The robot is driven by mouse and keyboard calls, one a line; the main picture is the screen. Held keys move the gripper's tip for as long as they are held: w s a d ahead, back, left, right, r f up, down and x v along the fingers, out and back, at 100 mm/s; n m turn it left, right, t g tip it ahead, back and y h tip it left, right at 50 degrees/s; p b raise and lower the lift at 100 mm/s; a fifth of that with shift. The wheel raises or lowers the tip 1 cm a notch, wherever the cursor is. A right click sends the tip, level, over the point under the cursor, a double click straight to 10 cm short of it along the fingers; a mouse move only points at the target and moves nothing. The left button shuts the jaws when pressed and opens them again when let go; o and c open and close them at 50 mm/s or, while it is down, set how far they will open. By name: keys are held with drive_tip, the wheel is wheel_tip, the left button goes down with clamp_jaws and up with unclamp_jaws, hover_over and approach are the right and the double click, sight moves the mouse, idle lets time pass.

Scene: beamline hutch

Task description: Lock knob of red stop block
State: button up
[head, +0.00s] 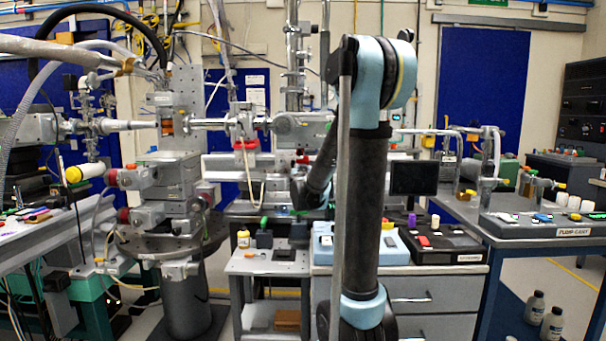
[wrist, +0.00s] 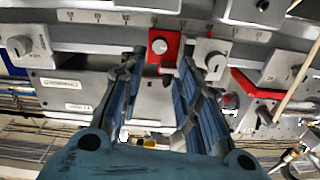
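The red stop block (wrist: 172,45) shows in the wrist view at the top centre, mounted on a grey rail (wrist: 100,17). Its round pale knob (wrist: 158,46) faces me. My gripper (wrist: 159,63) is open, with its two blue-grey fingers on either side of the line to the knob. The knob shows in the gap between the fingertips, and nothing is held. I cannot tell how much depth separates the fingertips from the knob. In the head view my arm hides the gripper, and I cannot make out the red stop block there for sure.
Grey blocks with knobs flank the red block, one at the left (wrist: 27,45) and one close at the right (wrist: 213,60). Another grey block with a red part (wrist: 252,87) sits further right. A labelled grey box (wrist: 70,88) lies below the rail.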

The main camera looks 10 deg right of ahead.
drive_tip(key=shift+s+a, duration=0.1)
drive_tip(key=shift+s, duration=0.5)
drive_tip(key=s+a, duration=0.1)
drive_tip(key=s, duration=0.4)
drive_tip(key=w+d, duration=0.1)
drive_tip(key=w, duration=0.4)
drive_tip(key=w+d, duration=0.1)
drive_tip(key=w, duration=0.5)
drive_tip(key=w+d, duration=0.1)
drive_tip(key=w, duration=0.5)
drive_tip(key=shift+f, duration=0.35)
drive_tip(key=shift+c, duration=0.2)
clamp_jaws()
